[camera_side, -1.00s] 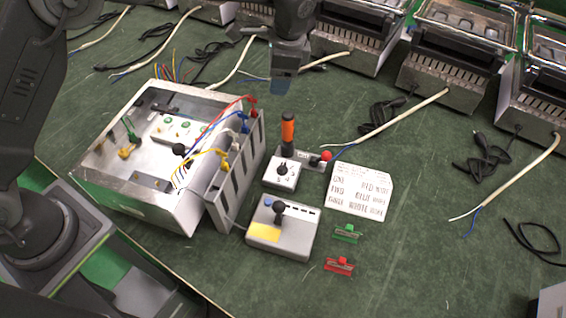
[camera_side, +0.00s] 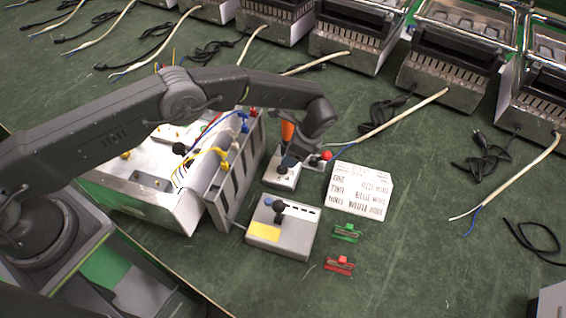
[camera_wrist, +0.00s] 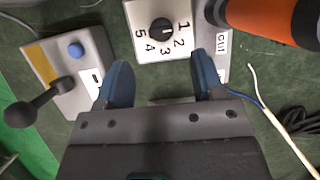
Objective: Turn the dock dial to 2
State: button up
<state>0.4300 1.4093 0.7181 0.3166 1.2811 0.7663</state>
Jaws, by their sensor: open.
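The dock dial is a black round knob (camera_wrist: 162,29) on a small white box with the numbers 1 to 5 printed around it. A pale mark on the knob faces the side of 1 and 2; I cannot tell exactly which number it meets. In the side view the white box (camera_side: 283,183) sits in the middle of the bench, its knob partly covered by my arm. My gripper (camera_wrist: 160,70) is open and empty, its two blue fingers apart and offset from the knob. In the side view my gripper (camera_side: 289,161) is just above the box.
An orange-handled tool (camera_wrist: 268,18) stands close beside the dial. A grey box with a black lever (camera_side: 279,209) is in front. A label card (camera_side: 360,191), a green clip (camera_side: 346,233) and a red clip (camera_side: 339,265) lie right. An open metal housing (camera_side: 150,208) with wires stands left.

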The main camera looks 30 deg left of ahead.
aim_at(281, 166)
jog(key=x, duration=0.7)
jog(key=shift+a+f, duration=0.15)
jog(key=shift+f, duration=0.1)
jog(key=shift+c, duration=0.2)
jog(key=c, duration=0.9)
